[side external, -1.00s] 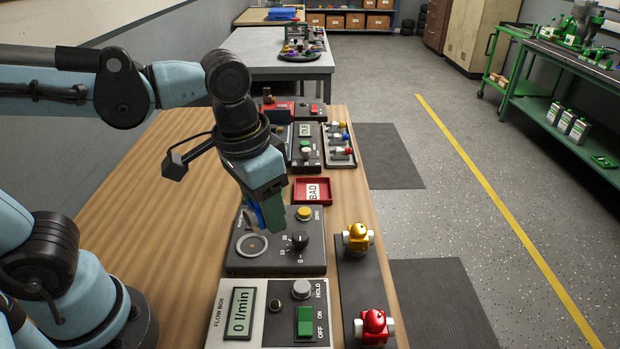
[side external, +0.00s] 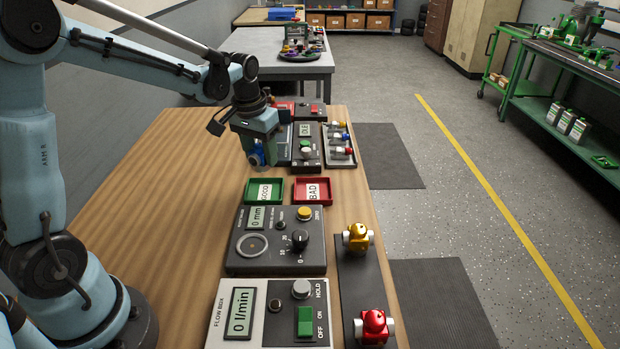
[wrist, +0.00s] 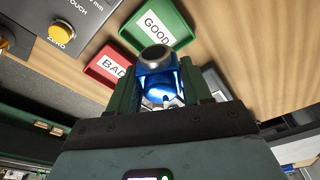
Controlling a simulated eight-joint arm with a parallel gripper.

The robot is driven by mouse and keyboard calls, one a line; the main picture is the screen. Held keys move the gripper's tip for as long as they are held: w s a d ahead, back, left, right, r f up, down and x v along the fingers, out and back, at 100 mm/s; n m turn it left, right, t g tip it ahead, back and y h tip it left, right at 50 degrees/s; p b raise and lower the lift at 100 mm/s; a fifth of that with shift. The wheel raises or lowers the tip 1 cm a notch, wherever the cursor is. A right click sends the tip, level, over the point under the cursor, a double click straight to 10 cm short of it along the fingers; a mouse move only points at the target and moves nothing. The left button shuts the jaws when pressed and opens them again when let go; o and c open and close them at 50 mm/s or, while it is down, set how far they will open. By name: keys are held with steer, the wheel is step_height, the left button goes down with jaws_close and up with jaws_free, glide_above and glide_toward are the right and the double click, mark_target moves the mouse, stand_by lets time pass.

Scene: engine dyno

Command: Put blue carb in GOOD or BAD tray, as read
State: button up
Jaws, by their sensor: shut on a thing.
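My gripper (side external: 262,150) is shut on the blue carb (side external: 257,157) and holds it above the wooden bench, behind the trays in the side view. In the wrist view the blue carb (wrist: 161,84) sits between the green fingers, its grey round end outward. The green GOOD tray (side external: 251,190) and the red BAD tray (side external: 298,198) stand side by side, GOOD on the left. Each shows only its label inside. Both trays also show in the wrist view, GOOD (wrist: 178,18) and BAD (wrist: 97,82), the carb partly overlapping them.
In front of the trays is a dark gauge box (side external: 273,258) reading 0 mm, then the flow box (side external: 243,338) reading 0 l/min. Yellow (side external: 358,237) and red (side external: 374,327) carbs sit on a dark strip at right. Bare bench (side external: 180,190) lies left of the trays.

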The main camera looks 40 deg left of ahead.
mark_target(262, 171)
steer(key=shift+f, duration=2.7)
steer(key=shift+f, duration=0.5)
steer(key=o, duration=1.3)
steer(key=shift+r, duration=3.5)
